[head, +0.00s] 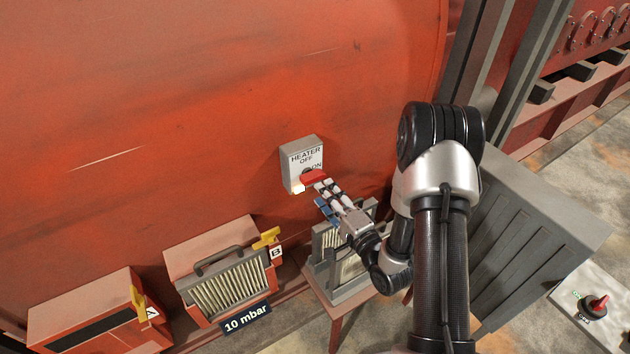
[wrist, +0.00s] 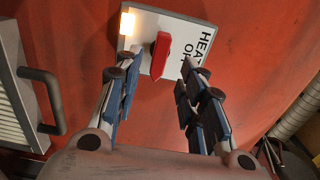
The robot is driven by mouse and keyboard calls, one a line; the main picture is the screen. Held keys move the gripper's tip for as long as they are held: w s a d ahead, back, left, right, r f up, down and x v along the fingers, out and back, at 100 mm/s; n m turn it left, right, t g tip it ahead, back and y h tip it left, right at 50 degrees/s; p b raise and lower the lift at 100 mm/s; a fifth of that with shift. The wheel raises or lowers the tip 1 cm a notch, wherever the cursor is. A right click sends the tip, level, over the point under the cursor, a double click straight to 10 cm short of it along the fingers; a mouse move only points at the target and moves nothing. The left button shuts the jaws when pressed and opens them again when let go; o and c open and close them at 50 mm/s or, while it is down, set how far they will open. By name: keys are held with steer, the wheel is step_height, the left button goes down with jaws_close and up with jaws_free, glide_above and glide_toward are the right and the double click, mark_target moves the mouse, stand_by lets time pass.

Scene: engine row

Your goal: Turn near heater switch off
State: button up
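The heater switch (head: 300,158) is a pale box on the red wall, marked HEATER, OFF and ON. Its red handle (head: 313,177) lies roughly level, along the lettering, beside the ON mark. A small lamp on its plate (wrist: 127,24) glows. My gripper (head: 324,187) is right at the switch, with its fingers partly over the box's lower right. In the wrist view my gripper (wrist: 159,66) is open and empty. The red handle (wrist: 160,57) shows between its fingertips there, upright in the picture. I cannot tell whether a finger touches it.
A grey ribbed cabinet (head: 530,220) stands right of my arm.

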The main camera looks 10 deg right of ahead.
mark_target(314, 181)
steer(key=x, duration=0.6)
steer(key=shift+w, duration=0.2)
jaws_close()
